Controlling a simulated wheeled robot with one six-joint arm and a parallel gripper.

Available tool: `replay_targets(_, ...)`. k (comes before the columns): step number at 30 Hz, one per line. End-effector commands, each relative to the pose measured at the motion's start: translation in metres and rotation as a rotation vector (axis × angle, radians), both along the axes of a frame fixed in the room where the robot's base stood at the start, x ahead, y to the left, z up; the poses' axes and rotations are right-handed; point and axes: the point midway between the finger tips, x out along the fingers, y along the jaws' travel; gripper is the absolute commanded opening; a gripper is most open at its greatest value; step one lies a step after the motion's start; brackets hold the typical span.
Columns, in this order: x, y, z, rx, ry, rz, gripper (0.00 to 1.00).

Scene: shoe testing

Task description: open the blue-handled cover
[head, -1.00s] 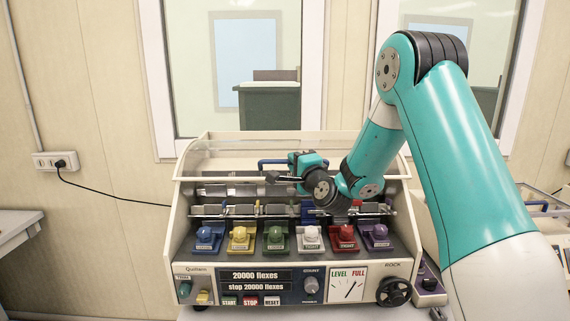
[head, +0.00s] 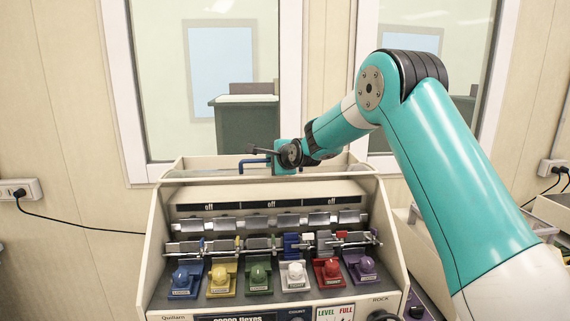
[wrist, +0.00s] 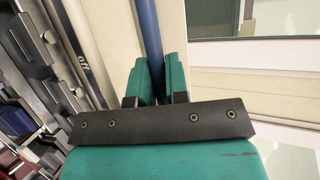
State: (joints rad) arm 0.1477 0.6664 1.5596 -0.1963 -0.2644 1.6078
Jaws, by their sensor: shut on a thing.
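The blue handle (head: 255,163) is at the top rear edge of the flex-testing machine (head: 152,255). My gripper (head: 280,163) is at the right part of the handle, shut on it. In the wrist view the blue bar (wrist: 149,40) runs between the two teal fingers of my gripper (wrist: 157,75). The clear cover is up and back at the top of the machine, with its pale rim (head: 330,171) showing behind the housing. The front of the machine is uncovered. My gripper hides part of the handle.
Several colored clamps, such as the blue one (head: 185,280) and the purple one (head: 362,266), stand in a row inside the machine. A window (head: 215,80) is behind. A wall socket with a black cable (head: 75,228) is at left.

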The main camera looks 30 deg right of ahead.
Motion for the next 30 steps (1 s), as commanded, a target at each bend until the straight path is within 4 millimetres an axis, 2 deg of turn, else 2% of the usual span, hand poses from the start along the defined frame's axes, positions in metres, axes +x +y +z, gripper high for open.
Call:
replay_targets(6, 0.0085, 0.0018, 0.0012, 0.013, 0.035, 0.006, 0.0)
replay_targets(18, 0.01, 0.0066, 0.0, 0.015, 0.044, 0.012, 0.0)
replay_targets(19, 0.01, 0.0067, 0.0, 0.015, 0.044, 0.012, 0.17)
replay_targets(22, 0.01, 0.0074, -0.0001, 0.015, 0.044, 0.013, 0.39)
replay_targets(30, 0.0096, 0.0079, -0.0002, 0.016, 0.043, 0.014, 0.39)
